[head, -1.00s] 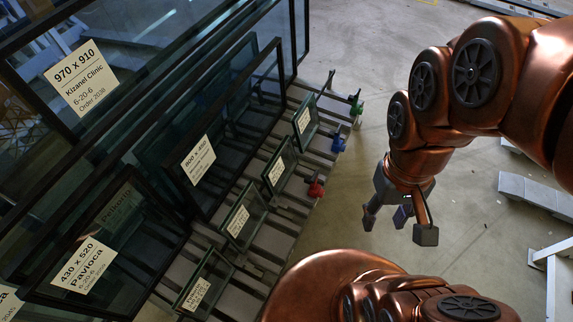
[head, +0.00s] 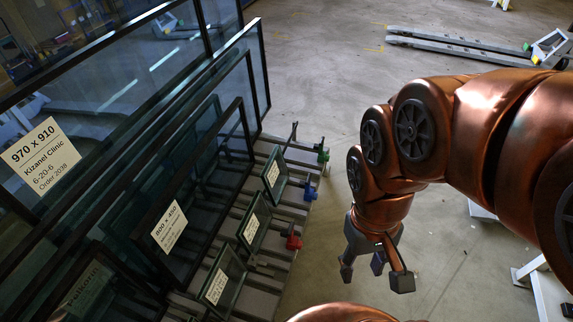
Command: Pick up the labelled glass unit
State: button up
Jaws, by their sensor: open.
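Several labelled glass units lean on a slatted rack (head: 262,292) at left. A large dark-framed unit (head: 110,100) has a label reading 970 x 910, Kizanel Clinic, Order 2038. A framed unit in front (head: 222,180) has a label that looks like 800 x 450. Three small units stand at the rack's near side: a far one (head: 278,184), a middle one (head: 264,212) and a near one (head: 235,268). Their labels are too small to read. My gripper (head: 376,270) is open and empty, right of the rack and apart from all the glass, fingers pointing down.
Green (head: 322,154), blue (head: 310,191) and red (head: 293,240) clamps stick out from the rack's right edge. A pallet jack (head: 465,45) stands on the floor at the back right. A white frame (head: 545,290) stands at lower right. Floor between rack and jack is clear.

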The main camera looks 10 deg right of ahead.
aim_at(251, 233)
jog(key=z, duration=1)
jog(key=i, duration=2.5)
jog(key=u, duration=4.95)
